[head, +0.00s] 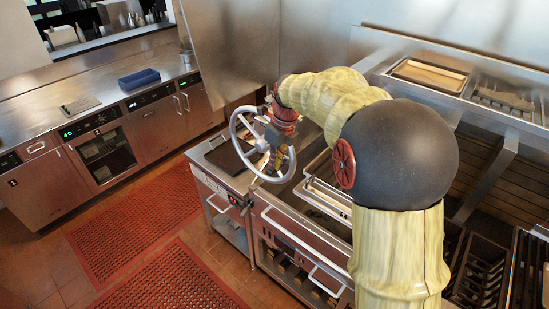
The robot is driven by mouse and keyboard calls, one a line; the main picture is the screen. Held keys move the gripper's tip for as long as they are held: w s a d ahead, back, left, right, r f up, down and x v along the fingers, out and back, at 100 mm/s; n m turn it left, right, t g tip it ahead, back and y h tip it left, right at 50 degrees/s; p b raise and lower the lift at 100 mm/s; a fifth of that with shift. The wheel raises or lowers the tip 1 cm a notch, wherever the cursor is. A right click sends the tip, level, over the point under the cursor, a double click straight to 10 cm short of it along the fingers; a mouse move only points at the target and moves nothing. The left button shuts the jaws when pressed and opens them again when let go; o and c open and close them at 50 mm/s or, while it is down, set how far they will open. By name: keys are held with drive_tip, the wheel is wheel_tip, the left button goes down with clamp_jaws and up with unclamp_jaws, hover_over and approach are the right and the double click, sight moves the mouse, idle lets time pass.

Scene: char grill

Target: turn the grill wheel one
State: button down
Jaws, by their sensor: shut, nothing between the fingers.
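The grill wheel (237,123) is a grey metal ring with spokes, standing upright and tilted above the left end of the grill unit. My arm reaches over from the right, and my gripper (274,163) is at the wheel's right part, between hub and rim. The gripper is shut, and nothing shows held in it. The wrist and the ring overlap here, so I cannot tell whether the fingers touch a spoke or the rim. The wheel's mounting behind my wrist is hidden.
A grill with slatted grates (485,265) lies at the right, with a front rail (300,240). A steel counter (60,85) with ovens and a blue box (139,79) runs along the left. Red perforated mats (130,225) cover the open floor between them.

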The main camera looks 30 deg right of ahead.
drive_tip(key=shift+s+f+t+b, duration=0.15)
drive_tip(key=shift+f+t+b, duration=0.15)
drive_tip(key=shift+f+b, duration=0.55)
drive_tip(key=shift+r, duration=0.2)
